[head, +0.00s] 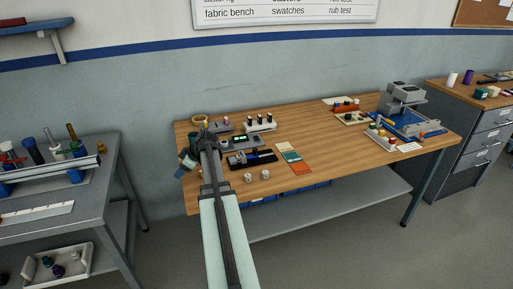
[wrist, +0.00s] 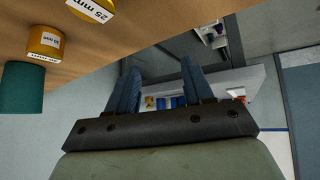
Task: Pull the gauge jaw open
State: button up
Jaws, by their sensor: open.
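A grey unit with a lit green display (head: 240,139) stands on the left part of the wooden table in the head view. Just in front of it lies a dark device with a blue part (head: 252,157), which looks like the gauge. Its jaw is too small to make out. My gripper (head: 183,167) hangs at the table's left edge, left of both and apart from them. My arm hides part of the table beside the display unit. In the wrist view my gripper (wrist: 157,72) has its two blue fingers apart with nothing between them; the gauge is not seen there.
Two small pale cylinders (head: 257,176) stand near the table's front edge, beside colour swatches (head: 293,158). The wrist view shows a yellow cylinder (wrist: 45,42) and a green one (wrist: 22,88) near the wood. A blue-based machine (head: 408,122) stands right. Open wood lies mid-table.

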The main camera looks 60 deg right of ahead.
jog(key=s+d+r+m+g+h, duration=0.1)
jog(key=s+d+r, duration=0.3)
jog(key=s+d, duration=0.25)
jog(key=s+d+r+m, duration=0.1)
jog(key=s+d+r, duration=0.2)
jog(key=s+d, duration=0.35)
jog(key=m+g, duration=0.2)
send_near(255, 149)
jog(key=shift+h, duration=0.4)
jog(key=x, duration=0.8)
jog(key=shift+w+a+f, duration=0.1)
jog(key=shift+a+f, duration=0.1)
jog(key=shift+c, duration=0.2)
grip_shut()
